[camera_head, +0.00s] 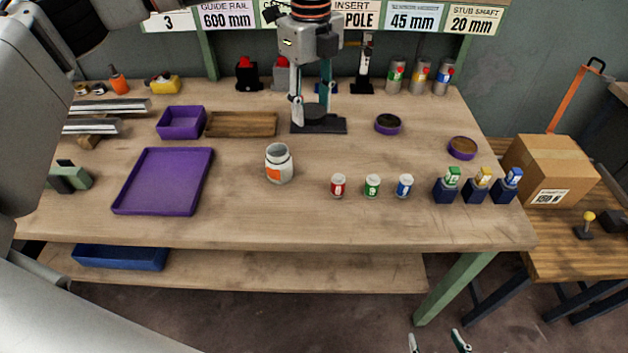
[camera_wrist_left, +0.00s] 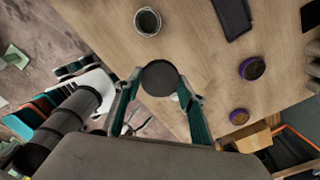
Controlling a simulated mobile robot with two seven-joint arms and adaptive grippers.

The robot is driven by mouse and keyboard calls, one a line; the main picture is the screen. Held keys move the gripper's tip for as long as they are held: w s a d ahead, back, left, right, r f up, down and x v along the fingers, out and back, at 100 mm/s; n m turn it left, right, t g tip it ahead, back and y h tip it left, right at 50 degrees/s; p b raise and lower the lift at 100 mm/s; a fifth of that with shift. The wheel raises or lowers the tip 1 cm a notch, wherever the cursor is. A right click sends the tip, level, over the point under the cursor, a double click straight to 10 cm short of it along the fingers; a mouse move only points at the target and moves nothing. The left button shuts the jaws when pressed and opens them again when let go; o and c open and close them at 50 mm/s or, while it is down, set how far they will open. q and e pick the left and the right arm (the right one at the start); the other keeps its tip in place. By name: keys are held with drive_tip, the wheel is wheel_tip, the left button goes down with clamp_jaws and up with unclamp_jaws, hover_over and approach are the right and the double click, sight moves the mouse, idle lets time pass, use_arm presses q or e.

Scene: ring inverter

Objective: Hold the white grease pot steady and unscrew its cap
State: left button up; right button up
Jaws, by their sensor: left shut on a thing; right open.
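The white grease pot (camera_head: 278,172) with an orange label stands upright on the table. Its top is open and no cap is on it. It also shows near the top of the left wrist view (camera_wrist_left: 147,22). My left gripper (camera_head: 313,106) points down, behind and to the right of the pot in the head view. It is shut on the dark round cap (camera_wrist_left: 160,78), which is clear of the pot. My right gripper (camera_head: 437,343) shows only its fingertips at the bottom edge of the head view. It is open, away from the pot.
A black mat (camera_head: 333,127) lies below the left gripper. Several small capped jars (camera_head: 372,186) stand right of the pot. Purple dishes (camera_head: 388,124) sit further right. A purple tray (camera_head: 163,205) lies on the left. The wood just around the pot is clear.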

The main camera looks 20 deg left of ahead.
sight(314, 181)
use_arm(q)
drive_tip(key=shift+w+d+r+n, duration=0.1)
drive_tip(key=shift+w+d+n, duration=0.1)
drive_tip(key=shift+n, duration=1)
wheel_tip(314, 181, down, 20)
drive_tip(key=shift+b, duration=0.45)
drive_tip(key=o, duration=1.2)
